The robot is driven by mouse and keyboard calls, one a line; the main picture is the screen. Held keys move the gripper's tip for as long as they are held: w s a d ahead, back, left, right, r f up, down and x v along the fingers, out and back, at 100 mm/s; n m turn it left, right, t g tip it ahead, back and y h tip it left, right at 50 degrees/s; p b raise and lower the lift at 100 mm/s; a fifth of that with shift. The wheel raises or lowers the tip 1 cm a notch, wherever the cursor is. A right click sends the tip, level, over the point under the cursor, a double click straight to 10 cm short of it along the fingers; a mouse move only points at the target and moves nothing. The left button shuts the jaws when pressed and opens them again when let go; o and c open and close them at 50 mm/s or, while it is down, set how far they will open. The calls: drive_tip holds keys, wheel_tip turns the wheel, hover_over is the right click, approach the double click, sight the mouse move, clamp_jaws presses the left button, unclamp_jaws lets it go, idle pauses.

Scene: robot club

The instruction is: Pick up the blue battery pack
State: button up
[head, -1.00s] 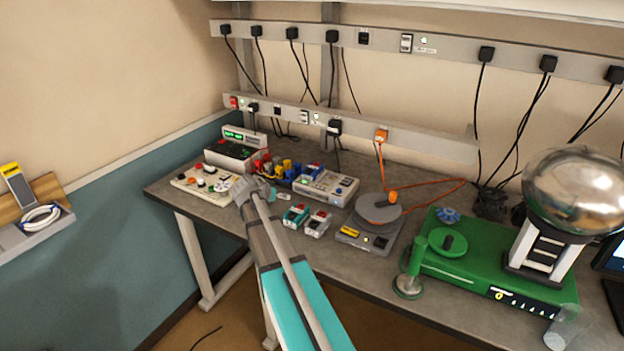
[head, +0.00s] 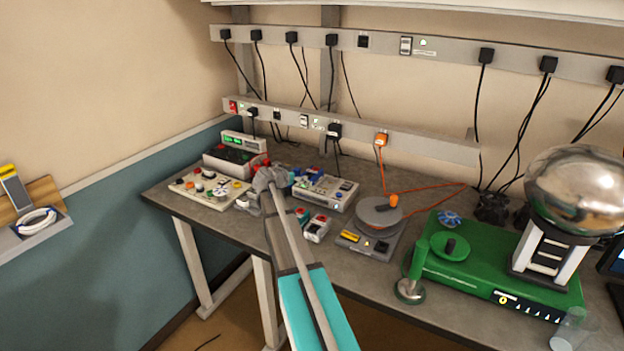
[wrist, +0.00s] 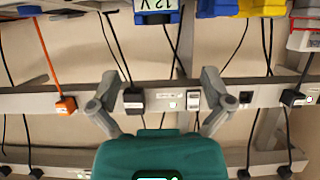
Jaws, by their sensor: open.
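Small blue blocks (head: 313,172) stand among coloured packs in the middle of the bench; I cannot tell for certain which is the blue battery pack. In the wrist view, a blue block (wrist: 220,8) is cut off by the top edge, beside a yellow one (wrist: 262,8). A pack marked 12 V (wrist: 157,10) also shows at the top edge, between the fingers. My gripper (wrist: 160,80) is open and empty, its fingers wide apart. In the head view my gripper (head: 268,180) is over the bench, left of the blue blocks and partly hiding the coloured packs.
A control box with knobs (head: 210,187) is at left. Further right are a green unit (head: 500,270) and a large metal sphere (head: 578,190). Socket rails (head: 350,130) run behind.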

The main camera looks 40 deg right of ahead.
sight(312, 172)
drive_tip(key=b+x, duration=0.2)
drive_tip(key=x, duration=0.5)
drive_tip(key=shift+f+b, duration=0.15)
drive_tip(key=shift+b, duration=0.15)
drive_tip(key=shift+d, duration=0.3)
drive_tip(key=shift+f, duration=0.1)
drive_tip(key=shift+b+x, duration=1.05)
drive_tip(key=shift+x, duration=1.55)
drive_tip(key=shift+s, duration=0.15)
drive_tip(key=c, duration=1.1)
drive_tip(key=shift+c, duration=0.2)
